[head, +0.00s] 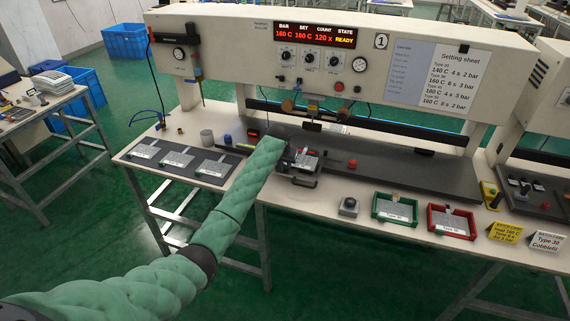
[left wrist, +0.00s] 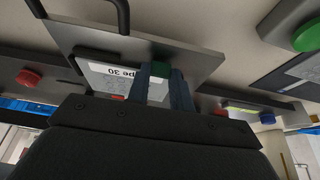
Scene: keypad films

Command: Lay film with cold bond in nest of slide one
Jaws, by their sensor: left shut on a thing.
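My left gripper (left wrist: 163,85) is shut on a film (left wrist: 112,78) with a printed label ending in "pe 30"; a green piece shows between the fingertips. In the left wrist view the film lies against or just over a grey plate (left wrist: 185,52) with a dark handle, which looks like the slide. I cannot tell whether the film touches it. In the head view the slide (head: 304,181) sits at the front of press 1, and my left forearm and gripper hide part of it. My right gripper is not in view.
Several labelled films (head: 178,158) lie on a dark mat at the left. A green tray (head: 376,211) and a red tray (head: 431,223) hold pieces at the right, beside a yellow batch card (head: 503,232) and a white one (head: 546,241). The press display (head: 315,34) reads READY.

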